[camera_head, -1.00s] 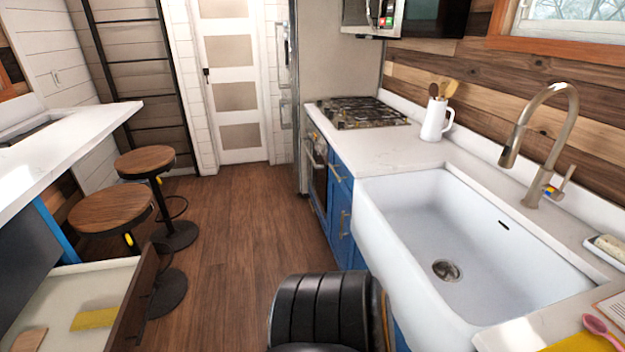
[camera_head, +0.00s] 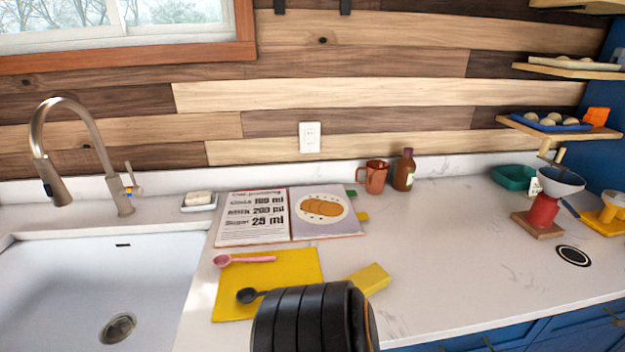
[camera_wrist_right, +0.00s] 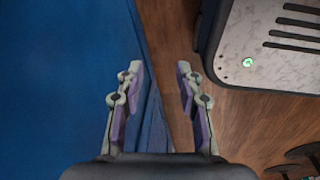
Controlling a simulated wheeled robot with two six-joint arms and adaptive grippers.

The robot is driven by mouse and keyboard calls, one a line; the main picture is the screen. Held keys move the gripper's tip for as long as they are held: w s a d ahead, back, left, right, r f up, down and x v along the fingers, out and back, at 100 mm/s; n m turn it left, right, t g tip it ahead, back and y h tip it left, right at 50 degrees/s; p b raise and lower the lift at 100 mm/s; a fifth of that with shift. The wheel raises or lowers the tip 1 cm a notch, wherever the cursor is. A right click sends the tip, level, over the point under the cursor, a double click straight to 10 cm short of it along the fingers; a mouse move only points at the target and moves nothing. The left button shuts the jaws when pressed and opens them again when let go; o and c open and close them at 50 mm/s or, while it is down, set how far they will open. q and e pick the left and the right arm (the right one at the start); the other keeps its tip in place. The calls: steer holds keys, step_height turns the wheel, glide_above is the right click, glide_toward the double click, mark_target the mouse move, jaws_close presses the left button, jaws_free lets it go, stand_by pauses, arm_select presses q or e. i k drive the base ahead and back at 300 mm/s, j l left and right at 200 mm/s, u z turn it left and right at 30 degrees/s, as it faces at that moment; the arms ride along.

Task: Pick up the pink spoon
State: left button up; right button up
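The pink spoon (camera_head: 245,260) lies across the upper part of a flat yellow mat (camera_head: 300,262) on the counter, just right of the sink. Its bowl is at the left and its handle points right. A black spoon (camera_head: 250,295) lies lower on the same mat, its handle end hidden by a black ribbed part of my own arm. In the right wrist view my right gripper (camera_wrist_right: 158,82) is open and empty, beside a blue cabinet front (camera_wrist_right: 65,80) and above the wooden floor. My left gripper is in neither current view.
The white sink (camera_head: 60,270) is at left. A mug (camera_head: 372,175) and bottle (camera_head: 404,170) stand near the wall. The middle-right counter is mostly clear.

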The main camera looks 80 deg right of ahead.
mark_target(221, 260)
steer(key=z, duration=2.05)
steer(key=k+j, duration=0.1)
steer(key=j, duration=0.2)
